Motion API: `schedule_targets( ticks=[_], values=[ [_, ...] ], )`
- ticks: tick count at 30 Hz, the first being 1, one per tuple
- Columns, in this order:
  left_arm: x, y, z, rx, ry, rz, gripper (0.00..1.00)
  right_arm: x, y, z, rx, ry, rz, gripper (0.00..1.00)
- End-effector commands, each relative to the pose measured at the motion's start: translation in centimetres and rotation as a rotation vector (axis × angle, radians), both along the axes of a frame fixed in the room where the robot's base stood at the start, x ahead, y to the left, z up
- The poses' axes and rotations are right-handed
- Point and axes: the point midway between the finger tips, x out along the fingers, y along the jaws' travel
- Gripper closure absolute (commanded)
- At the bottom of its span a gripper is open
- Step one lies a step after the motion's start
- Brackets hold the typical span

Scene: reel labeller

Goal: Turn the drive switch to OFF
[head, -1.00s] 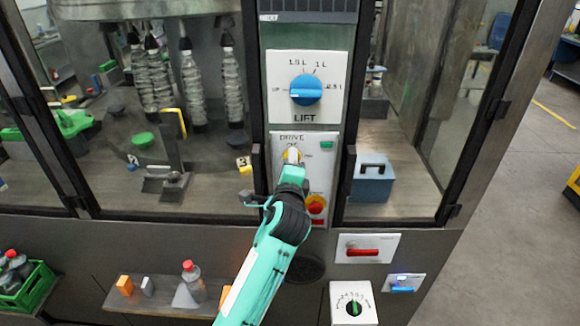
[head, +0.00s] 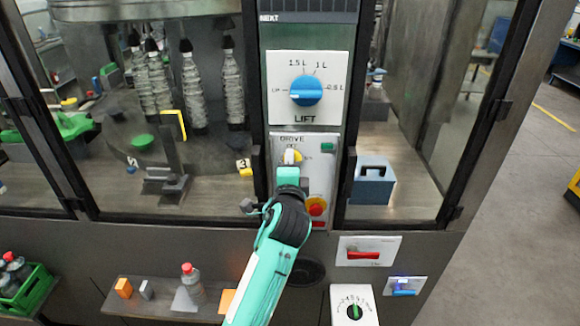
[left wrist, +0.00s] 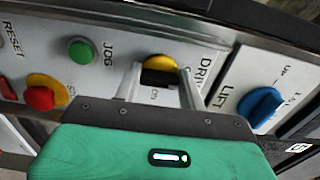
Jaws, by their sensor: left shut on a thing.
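The drive switch (head: 296,153) is a yellow round knob below the DRIVE lettering on the white control panel (head: 318,180). In the left wrist view, the yellow knob (left wrist: 160,61) has a dark part between my fingers, and ON is lettered beside it. My left gripper (head: 290,162) is at the switch and shut on it, with one finger on each side (left wrist: 158,82). The gripper partly covers the knob, so I cannot tell exactly which way it points. My right gripper is not in view.
Above is the blue LIFT knob (head: 306,90). A green button (head: 327,147) and a red-and-yellow stop button (head: 316,206) are close to the gripper. Glass windows flank the panel. A red handle (head: 363,254) and a green-black dial (head: 354,311) are lower right.

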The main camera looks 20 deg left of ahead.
Motion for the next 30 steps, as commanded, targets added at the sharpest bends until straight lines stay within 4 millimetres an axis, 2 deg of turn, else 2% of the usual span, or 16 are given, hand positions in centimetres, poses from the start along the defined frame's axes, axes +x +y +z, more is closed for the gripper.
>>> schedule_targets(
  ticks=[1,2,4,5,13,17,20,30],
  values=[
    [0.0,0.0,-0.1,-0.003,0.002,0.000,0.82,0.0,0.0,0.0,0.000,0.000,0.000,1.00],
    [0.0,0.0,-0.1,-0.003,0.002,0.000,0.53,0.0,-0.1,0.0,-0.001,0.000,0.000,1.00],
    [0.0,0.0,-0.1,-0.002,0.003,0.000,0.39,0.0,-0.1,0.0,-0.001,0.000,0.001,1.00],
    [0.0,0.0,-0.1,-0.002,0.003,0.000,0.37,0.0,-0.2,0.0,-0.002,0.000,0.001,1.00],
    [-0.1,0.0,-0.1,-0.001,0.001,0.000,0.37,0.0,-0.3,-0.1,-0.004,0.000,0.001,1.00],
    [-0.8,-0.3,-0.3,-0.002,0.002,-0.001,0.37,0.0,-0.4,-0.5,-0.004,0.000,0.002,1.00],
    [-2.3,-0.7,-0.4,-0.002,0.000,-0.002,0.37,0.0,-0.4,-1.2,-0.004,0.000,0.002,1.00],
    [-9.6,-2.8,-0.5,-0.002,0.001,-0.002,0.37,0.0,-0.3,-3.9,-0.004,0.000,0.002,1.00]
  ],
)
